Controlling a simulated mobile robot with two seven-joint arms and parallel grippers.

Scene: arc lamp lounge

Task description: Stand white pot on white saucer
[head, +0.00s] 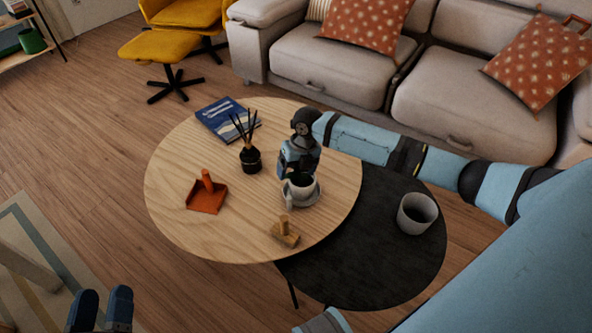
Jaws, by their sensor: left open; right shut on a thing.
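The white pot (301,190), dark inside, is at the right part of the round wooden table. My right gripper (298,178) reaches over it from behind and is shut on it. The white saucer (317,196) shows as a pale rim around and beneath the pot; the pot looks upright over it. I cannot tell whether the pot's base touches the saucer, as the contact is hidden. My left gripper (101,311) is open and empty at the bottom left, over the floor, away from the table.
The wooden table (170,180) also holds a blue book (222,117), a black reed diffuser (250,158), an orange dustpan-like item (207,196) and a wooden block piece (285,234). A grey-white cup (417,214) stands on the lower black table (375,255).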

